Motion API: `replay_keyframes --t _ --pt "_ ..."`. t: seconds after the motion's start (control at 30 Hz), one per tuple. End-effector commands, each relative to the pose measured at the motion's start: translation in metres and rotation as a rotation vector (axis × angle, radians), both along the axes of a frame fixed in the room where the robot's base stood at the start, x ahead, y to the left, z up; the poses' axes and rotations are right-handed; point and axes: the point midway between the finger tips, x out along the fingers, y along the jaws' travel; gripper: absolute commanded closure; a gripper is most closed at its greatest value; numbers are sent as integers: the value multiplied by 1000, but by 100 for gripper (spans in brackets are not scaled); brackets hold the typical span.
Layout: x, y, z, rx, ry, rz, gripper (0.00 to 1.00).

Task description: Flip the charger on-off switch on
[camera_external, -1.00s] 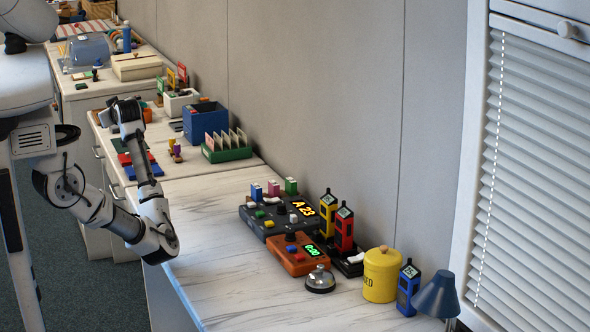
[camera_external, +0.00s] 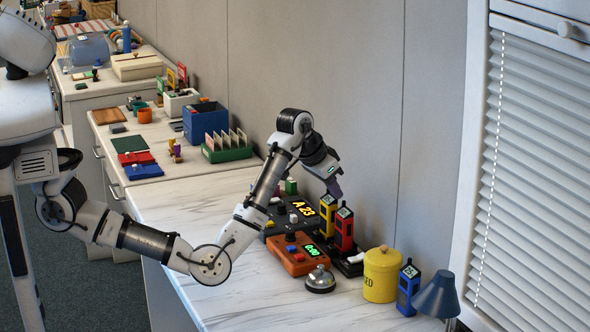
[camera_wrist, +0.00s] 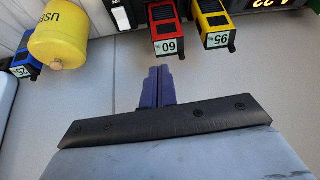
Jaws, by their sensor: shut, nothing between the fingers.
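The black charger base (camera_external: 350,268) stands against the wall, with a red device (camera_external: 343,231) and a yellow device (camera_external: 327,216) upright in it. A white rocker switch (camera_external: 355,257) sits at its right end; its tilt is too small to tell. In the wrist view the red device (camera_wrist: 165,30) and yellow device (camera_wrist: 214,24) show near the top edge, and the white switch (camera_wrist: 120,15) is partly cut off. My gripper (camera_external: 337,192) is above the devices near the wall. Its purple fingers (camera_wrist: 160,75) are shut, empty, and apart from the red device.
A yellow canister (camera_external: 381,275), a blue device (camera_external: 407,290) and a blue lamp (camera_external: 437,297) stand right of the charger. An orange timer box (camera_external: 296,262), a dark display box (camera_external: 282,224) and a bell (camera_external: 320,280) are left and in front. The front counter is clear.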

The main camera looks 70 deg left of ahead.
Motion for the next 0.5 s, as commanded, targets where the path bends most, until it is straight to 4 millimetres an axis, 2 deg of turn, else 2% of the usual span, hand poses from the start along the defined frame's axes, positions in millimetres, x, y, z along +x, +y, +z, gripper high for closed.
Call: replay_keyframes --t 0.03,0.1,0.17,0.27,0.5 --pt "-3 -23 -2 -7 35 -41 100" --pt "-8 -42 -5 -11 74 -77 100" --pt "-11 -52 -5 -14 94 -96 100" --pt "-13 -59 -6 -16 110 -109 100" --pt "-13 -58 -6 -15 110 -107 100"
